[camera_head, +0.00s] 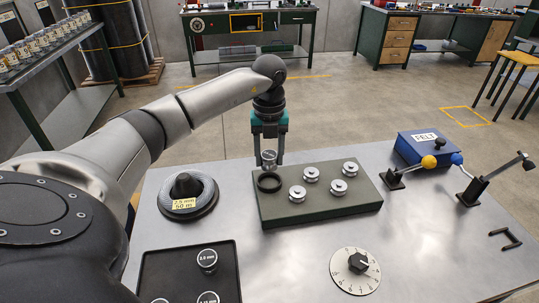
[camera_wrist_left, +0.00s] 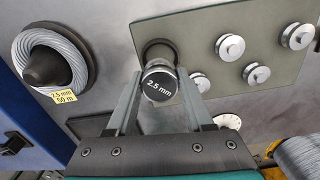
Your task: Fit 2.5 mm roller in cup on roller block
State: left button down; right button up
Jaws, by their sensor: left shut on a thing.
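The 2.5 mm roller is a small metal cylinder with a dark labelled top; it shows in the wrist view (camera_wrist_left: 159,85) and the head view (camera_head: 268,157). My left gripper (camera_head: 268,158) is shut on it, one finger on each side. The roller block (camera_head: 330,211) is a dark green slab on the bench. Its cup (camera_head: 269,182), a dark round ring, is at the block's left end and looks empty. The roller is above the cup's far side, apart from it. In the wrist view the roller partly hides the cup (camera_wrist_left: 157,49). My right gripper is not in view.
Several silver pulleys (camera_head: 297,194) stand on the block right of the cup. A wire coil (camera_head: 187,196) on a cone is left. A black tray (camera_head: 160,262) with other rollers is front left. A dial (camera_head: 354,271), blue felt box (camera_head: 420,147) and levers lie around right.

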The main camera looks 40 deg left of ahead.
aim_at(270, 185)
pick_arm(q)
notch_tip(270, 185, down, 6)
jog(key=b, duration=0.5)
jog(key=shift+s+f+b, duration=0.1)
jog(key=shift+b, duration=0.2)
jog(key=shift+s+d, duration=0.15)
jog(key=shift+p, duration=0.4)
jog(key=shift+c, duration=1)
grip_release()
jog(key=shift+f, duration=0.1)
jog(key=shift+r, duration=0.5)
jog(key=r, duration=0.5)
jog(key=r+p, duration=0.1)
jog(key=r, duration=0.4)
jog(key=r+p, duration=0.1)
jog(key=r, duration=0.4)
jog(key=shift+w+d+r, duration=0.1)
jog(key=shift+w+r, duration=0.15)
